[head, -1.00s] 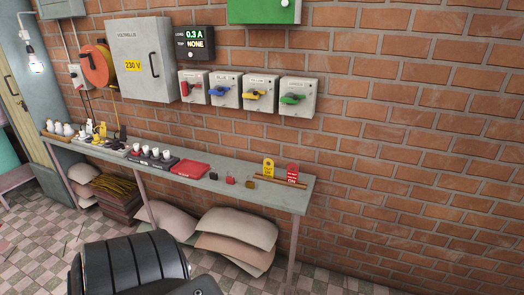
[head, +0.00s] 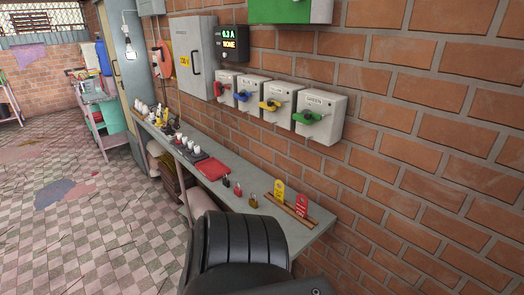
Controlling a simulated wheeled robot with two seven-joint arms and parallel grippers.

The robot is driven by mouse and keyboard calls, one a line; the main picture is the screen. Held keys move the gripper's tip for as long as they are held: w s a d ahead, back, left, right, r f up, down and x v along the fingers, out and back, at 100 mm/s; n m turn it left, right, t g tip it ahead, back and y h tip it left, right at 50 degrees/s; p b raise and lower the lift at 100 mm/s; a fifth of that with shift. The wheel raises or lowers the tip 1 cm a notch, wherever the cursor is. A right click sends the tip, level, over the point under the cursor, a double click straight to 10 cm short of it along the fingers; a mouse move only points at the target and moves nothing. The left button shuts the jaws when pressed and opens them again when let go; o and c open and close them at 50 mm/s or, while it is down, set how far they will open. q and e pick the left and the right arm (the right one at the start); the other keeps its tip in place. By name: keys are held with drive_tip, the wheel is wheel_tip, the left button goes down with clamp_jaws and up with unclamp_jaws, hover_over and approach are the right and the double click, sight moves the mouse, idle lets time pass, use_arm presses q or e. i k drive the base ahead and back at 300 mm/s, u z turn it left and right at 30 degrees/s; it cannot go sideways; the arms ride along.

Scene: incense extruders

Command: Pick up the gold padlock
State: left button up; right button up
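The gold padlock (head: 253,201) is small and stands on the narrow grey shelf (head: 290,234) along the brick wall, near its right end. A red padlock (head: 238,189) and a black padlock (head: 226,181) stand in a row to its left. Neither of my grippers shows in the head view. A black ribbed part of my own body fills the bottom middle, in front of the shelf, and hides part of its front edge.
A yellow tag (head: 279,191) and a red tag (head: 302,206) stand in a wooden strip right of the padlocks. A red tray (head: 212,169) lies to their left. Switch boxes with coloured handles (head: 318,117) hang above. The tiled floor (head: 90,225) at left is largely open.

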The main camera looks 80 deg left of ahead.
sight(253, 202)
drive_tip(key=u, duration=0.7)
drive_tip(key=i, duration=1)
drive_tip(key=u, duration=1)
